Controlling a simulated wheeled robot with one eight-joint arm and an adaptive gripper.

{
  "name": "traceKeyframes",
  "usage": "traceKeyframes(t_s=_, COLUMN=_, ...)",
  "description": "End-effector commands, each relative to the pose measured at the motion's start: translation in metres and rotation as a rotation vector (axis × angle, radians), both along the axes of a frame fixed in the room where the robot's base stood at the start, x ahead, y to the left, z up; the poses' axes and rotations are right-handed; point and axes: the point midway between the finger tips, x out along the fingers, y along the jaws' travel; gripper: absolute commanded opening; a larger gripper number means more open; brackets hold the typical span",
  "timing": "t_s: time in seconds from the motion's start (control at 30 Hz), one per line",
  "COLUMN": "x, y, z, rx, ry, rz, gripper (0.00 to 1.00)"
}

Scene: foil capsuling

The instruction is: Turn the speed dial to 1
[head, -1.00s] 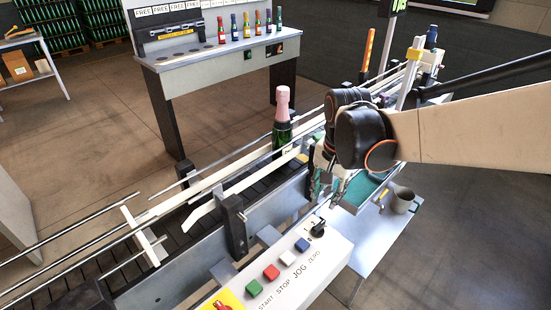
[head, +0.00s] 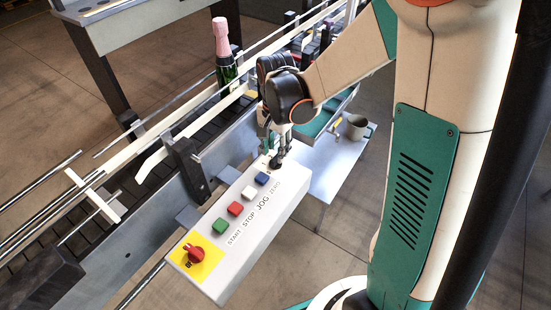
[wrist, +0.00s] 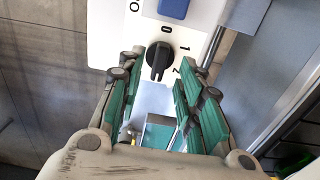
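The black speed dial (wrist: 158,60) sits on the white control panel (wrist: 115,35), with the marks 0, 1 and 2 around its upper and right side in the wrist view. Its grip ridge runs nearly up and down in that view, roughly in line with the 0; I cannot make out a pointer mark. My gripper (wrist: 161,78) is open, its green-padded fingers apart on either side of the dial's lower part. I cannot tell whether they touch it. In the head view my gripper (head: 276,155) points down at the panel's far end and hides the dial.
The panel carries a blue button (head: 262,179), a white button (head: 249,192), a red button (head: 235,209), a green button (head: 220,225) and a red emergency knob (head: 194,254). A pink-foiled bottle (head: 224,55) stands on the conveyor behind. A grey cup (head: 355,127) is to the right.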

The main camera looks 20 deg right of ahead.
Motion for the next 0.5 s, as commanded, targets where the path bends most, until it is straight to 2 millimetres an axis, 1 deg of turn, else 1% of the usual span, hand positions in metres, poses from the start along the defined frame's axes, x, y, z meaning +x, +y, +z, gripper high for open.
traceKeyframes(t_s=0.03, x=0.000, y=0.000, z=-0.011, rx=0.000, ry=0.000, rz=0.000, gripper=0.33)
traceKeyframes(t_s=0.2, x=0.000, y=0.000, z=-0.029, rx=0.000, ry=0.000, rz=0.000, gripper=0.33)
traceKeyframes(t_s=0.33, x=0.000, y=0.000, z=-0.035, rx=0.000, ry=0.000, rz=0.000, gripper=0.33)
traceKeyframes(t_s=0.5, x=0.000, y=0.000, z=-0.036, rx=0.000, ry=0.000, rz=0.001, gripper=0.33)
